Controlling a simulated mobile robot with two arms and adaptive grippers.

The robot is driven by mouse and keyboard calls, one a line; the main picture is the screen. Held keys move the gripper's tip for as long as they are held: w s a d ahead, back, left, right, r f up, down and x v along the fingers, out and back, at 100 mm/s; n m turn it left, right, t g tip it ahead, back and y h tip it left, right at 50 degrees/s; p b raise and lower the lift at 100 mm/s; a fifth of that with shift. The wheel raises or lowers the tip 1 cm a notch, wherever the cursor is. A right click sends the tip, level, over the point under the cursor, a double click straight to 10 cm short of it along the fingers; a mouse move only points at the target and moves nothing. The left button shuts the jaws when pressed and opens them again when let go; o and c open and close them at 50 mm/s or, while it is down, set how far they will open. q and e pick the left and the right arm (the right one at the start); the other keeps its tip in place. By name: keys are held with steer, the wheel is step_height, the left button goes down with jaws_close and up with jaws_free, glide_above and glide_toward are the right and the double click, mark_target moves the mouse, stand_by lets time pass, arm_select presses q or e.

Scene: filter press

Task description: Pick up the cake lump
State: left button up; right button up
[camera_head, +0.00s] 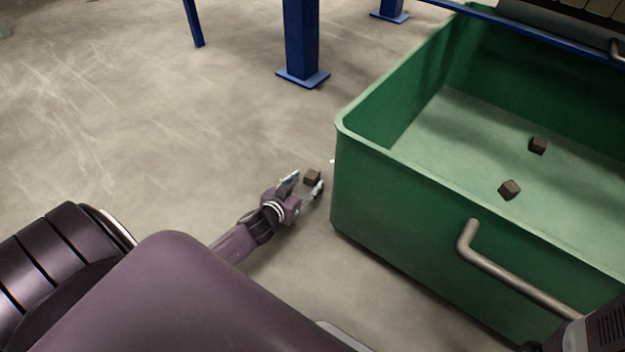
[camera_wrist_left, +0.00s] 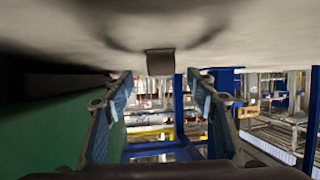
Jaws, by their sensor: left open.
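A small dark brown cake lump (camera_head: 312,177) lies on the concrete floor just left of the green bin. My left gripper (camera_head: 304,184) is low over the floor, open, with its two fingers spread and the lump at or just beyond the fingertips. In the left wrist view the floor is at the top, and the lump (camera_wrist_left: 160,62) sits against it, centred in the gap between the fingers of the left gripper (camera_wrist_left: 160,88). Neither finger visibly touches it.
The green bin (camera_head: 400,170) stands close to the right of my left gripper, with a metal handle (camera_head: 510,275) on its side. Two more brown lumps (camera_head: 510,190) (camera_head: 538,146) lie inside it. A blue post (camera_head: 301,45) stands behind. The floor to the left is clear.

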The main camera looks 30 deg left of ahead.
mark_target(309, 178)
arm_select(q)
steer(key=b+x, duration=0.3)
steer(key=x, duration=0.1)
steer(key=shift+s+f+b, duration=0.1)
steer(key=shift+f+b, duration=0.1)
steer(key=shift+b, duration=0.1)
steer(key=shift+w+a, duration=0.1)
steer(key=shift+w, duration=0.25)
steer(key=shift+c, duration=0.4)
steer(key=c, duration=1.2)
